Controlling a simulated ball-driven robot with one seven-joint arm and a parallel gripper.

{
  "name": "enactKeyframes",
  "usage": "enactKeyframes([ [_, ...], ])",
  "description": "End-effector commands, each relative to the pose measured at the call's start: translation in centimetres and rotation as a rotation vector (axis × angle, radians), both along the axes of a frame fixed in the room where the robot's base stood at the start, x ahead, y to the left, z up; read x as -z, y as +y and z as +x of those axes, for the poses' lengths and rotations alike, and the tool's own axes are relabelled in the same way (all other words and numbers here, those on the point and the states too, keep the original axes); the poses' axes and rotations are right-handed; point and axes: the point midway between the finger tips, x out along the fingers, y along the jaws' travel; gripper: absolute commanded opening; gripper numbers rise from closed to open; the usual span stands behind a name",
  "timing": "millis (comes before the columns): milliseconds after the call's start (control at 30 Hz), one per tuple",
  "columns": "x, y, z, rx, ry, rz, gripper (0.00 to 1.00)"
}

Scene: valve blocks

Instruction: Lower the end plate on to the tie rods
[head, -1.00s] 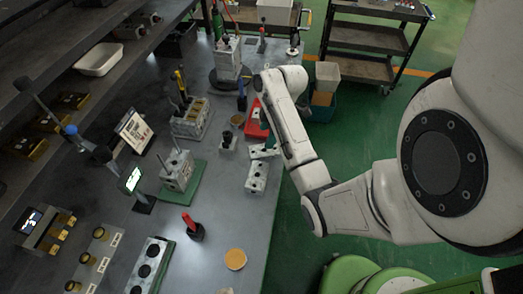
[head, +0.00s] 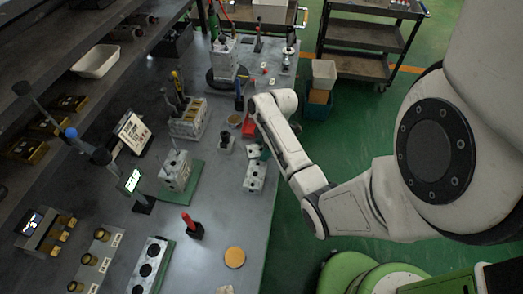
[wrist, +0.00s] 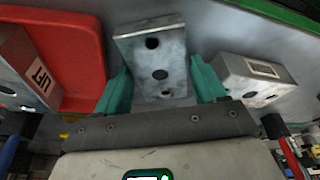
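A grey metal block with dark holes, taken to be the end plate (wrist: 172,42), lies between my gripper's teal fingers in the wrist view. In the head view it shows partly, just beside the fingers (head: 250,152). My gripper (wrist: 160,72) is open around it. The fingertips are close to its sides, and whether they touch is unclear. The block looks slightly turned relative to the fingers. A metal valve block (head: 174,172) with thin upright rods, possibly the tie rods, stands on a green mat to the left of my gripper.
A second holed block (head: 255,178) lies just below my gripper. A red tray (wrist: 62,55) and a block marked UP (wrist: 28,68) are at the left of the wrist view. A red-handled tool (head: 192,225) stands nearer. The bench's right edge is close.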

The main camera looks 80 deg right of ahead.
Motion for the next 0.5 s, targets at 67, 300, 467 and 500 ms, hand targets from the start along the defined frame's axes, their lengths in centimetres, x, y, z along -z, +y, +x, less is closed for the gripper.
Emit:
enactKeyframes([
  [67,-0.02,0.0,0.0,0.0,0.0,0.0,0.62],
  [300,-0.03,0.0,-0.01,0.0,0.0,0.0,0.39],
  [467,-0.04,0.0,0.0,0.0,0.0,0.0,0.24],
  [500,-0.05,0.0,0.0,0.0,0.0,0.0,0.2],
])
